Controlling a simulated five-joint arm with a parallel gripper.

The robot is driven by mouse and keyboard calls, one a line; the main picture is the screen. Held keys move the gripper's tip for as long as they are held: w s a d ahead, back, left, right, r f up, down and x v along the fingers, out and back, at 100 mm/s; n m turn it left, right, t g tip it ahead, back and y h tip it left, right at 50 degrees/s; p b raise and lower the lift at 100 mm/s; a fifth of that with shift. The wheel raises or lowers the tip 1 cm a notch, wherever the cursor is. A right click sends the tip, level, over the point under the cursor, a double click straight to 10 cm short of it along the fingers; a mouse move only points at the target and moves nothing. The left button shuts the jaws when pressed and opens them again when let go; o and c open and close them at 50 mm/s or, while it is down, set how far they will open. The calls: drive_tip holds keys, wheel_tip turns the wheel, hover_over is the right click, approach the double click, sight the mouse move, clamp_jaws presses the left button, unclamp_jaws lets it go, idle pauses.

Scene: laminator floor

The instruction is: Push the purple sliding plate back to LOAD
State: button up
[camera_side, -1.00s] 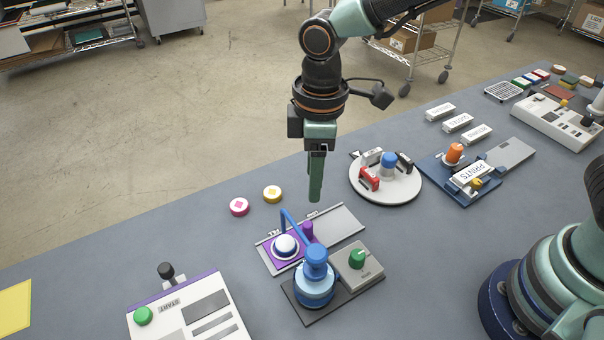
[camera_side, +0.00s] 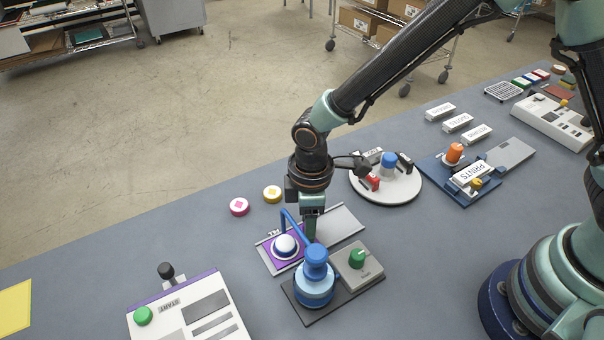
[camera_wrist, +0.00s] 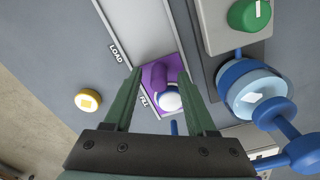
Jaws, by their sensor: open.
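The purple sliding plate (camera_side: 275,252) sits at the left end of its pale grey track (camera_side: 340,224), with a white dome ringed in blue (camera_side: 285,246) on it. In the wrist view the plate (camera_wrist: 174,68) lies by the FILL label (camera_wrist: 144,101); the LOAD label (camera_wrist: 116,54) is farther up the track. A purple peg (camera_wrist: 157,76) stands on the plate. My gripper (camera_side: 311,236) is low over the plate and hides the peg in the side view. In the wrist view my gripper (camera_wrist: 160,72) is open, its fingers either side of the peg; contact cannot be told.
A blue dispenser (camera_side: 315,282) with a bent spout stands close in front of the plate, beside a grey box with a green knob (camera_side: 357,258). A round white turntable (camera_side: 388,200) is behind right. Yellow (camera_side: 272,194) and pink (camera_side: 239,207) discs lie behind left. The track beyond the plate is clear.

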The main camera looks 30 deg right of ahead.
drive_tip(key=shift+f, duration=0.1)
clamp_jaws()
drive_tip(key=shift+s, duration=0.15)
idle(1.3)
